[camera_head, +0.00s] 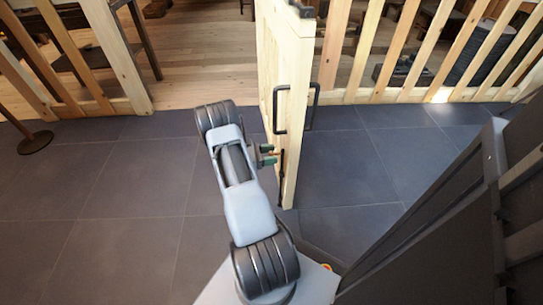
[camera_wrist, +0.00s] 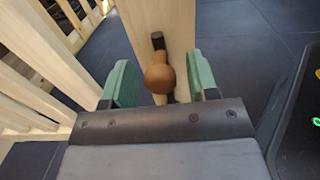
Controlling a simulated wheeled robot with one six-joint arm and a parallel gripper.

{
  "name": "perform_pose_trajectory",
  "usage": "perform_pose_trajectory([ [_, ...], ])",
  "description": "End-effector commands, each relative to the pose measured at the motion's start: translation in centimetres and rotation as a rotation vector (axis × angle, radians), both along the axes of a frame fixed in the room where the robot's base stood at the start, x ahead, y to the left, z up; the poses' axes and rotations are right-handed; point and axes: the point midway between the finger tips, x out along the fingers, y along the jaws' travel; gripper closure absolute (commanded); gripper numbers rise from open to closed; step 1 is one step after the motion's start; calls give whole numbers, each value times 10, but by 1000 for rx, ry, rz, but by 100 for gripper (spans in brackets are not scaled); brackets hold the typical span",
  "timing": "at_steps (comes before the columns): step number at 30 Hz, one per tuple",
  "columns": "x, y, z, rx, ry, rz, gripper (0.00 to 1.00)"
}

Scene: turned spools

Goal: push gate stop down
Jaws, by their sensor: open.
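The wooden gate (camera_head: 300,70) stands open, its pale edge toward me. The gate stop, a dark rod (camera_head: 281,165) low on the gate, has a round brown knob (camera_wrist: 159,78) in the wrist view. My gripper (camera_head: 268,155) is beside the gate's lower part. In the wrist view its green fingers (camera_wrist: 160,84) are open, one on each side of the knob, with gaps visible. Nothing is held. The rod's lower end is hidden by my gripper in the wrist view, so I cannot tell whether it touches the floor.
A black pull handle (camera_head: 281,108) is on the gate above my gripper. Slatted wooden fence (camera_head: 440,50) runs on both sides of the opening. A dark panelled structure (camera_head: 430,235) stands close at the right.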

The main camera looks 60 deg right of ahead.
Motion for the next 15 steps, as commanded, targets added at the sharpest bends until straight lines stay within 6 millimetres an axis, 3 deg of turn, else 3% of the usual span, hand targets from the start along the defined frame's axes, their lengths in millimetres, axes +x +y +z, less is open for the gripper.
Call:
perform_pose_trajectory([
  [12, -4, -4, 0, 0, -1, 0, 46],
  [15, -4, -4, 0, 1, -1, 0, 56],
])
